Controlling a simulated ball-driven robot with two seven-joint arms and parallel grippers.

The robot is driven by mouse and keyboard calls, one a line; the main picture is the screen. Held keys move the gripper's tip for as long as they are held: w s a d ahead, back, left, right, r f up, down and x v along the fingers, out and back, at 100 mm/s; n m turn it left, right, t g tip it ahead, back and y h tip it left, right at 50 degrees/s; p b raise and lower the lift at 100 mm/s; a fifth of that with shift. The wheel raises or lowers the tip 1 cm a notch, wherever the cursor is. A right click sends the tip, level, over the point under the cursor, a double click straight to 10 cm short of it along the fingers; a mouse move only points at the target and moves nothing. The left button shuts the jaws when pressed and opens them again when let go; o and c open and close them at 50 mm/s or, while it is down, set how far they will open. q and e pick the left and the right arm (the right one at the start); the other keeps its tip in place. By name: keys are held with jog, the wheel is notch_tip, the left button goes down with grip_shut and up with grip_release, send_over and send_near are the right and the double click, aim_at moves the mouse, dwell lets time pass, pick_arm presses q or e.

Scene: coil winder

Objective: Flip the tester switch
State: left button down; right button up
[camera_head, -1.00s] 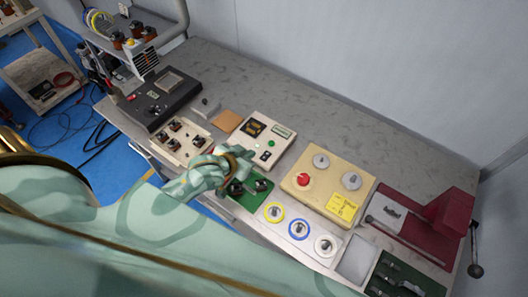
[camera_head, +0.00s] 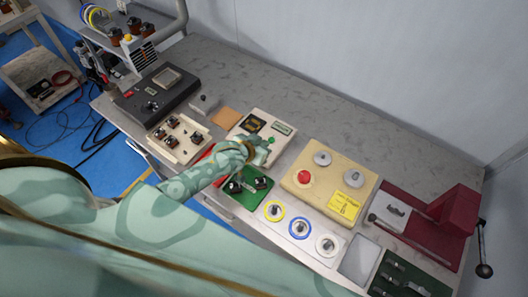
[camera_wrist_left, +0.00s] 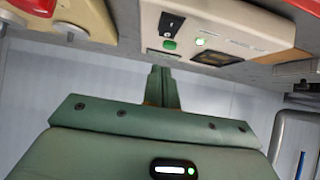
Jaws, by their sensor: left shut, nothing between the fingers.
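The tester is a cream box (camera_head: 267,127) near the middle of the bench in the head view, with two dark displays on top. In the left wrist view the tester (camera_wrist_left: 230,32) shows a black switch (camera_wrist_left: 171,22), a green button (camera_wrist_left: 169,45) and a lit green lamp (camera_wrist_left: 200,41). My left gripper (camera_head: 264,152) is shut and empty, over the tester's front part, and covers the switch in the head view. In the wrist view the gripper's fingers (camera_wrist_left: 161,82) point towards the tester's panel. I cannot tell whether they touch it. My right gripper is out of view.
A yellow box (camera_head: 322,190) with a red button stands to the right. A green board (camera_head: 240,192) lies in front of the tester, and a tray with brown coils (camera_head: 178,138) to its left. A red press (camera_head: 440,215) is far right. The bench behind is clear.

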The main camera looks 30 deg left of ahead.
pick_arm(q)
jog(key=f, duration=0.2)
jog(key=f+b, duration=0.1)
jog(key=f, duration=0.1)
jog(key=shift+w, duration=0.3)
jog(key=shift+w+f, duration=0.1)
jog(key=shift+f, duration=0.15)
jog(key=shift+w+r, duration=0.1)
jog(key=shift+w, duration=0.05)
jog(key=shift+w+d+r, duration=0.15)
jog(key=shift+w+r, duration=0.05)
jog(key=shift+w, duration=0.45)
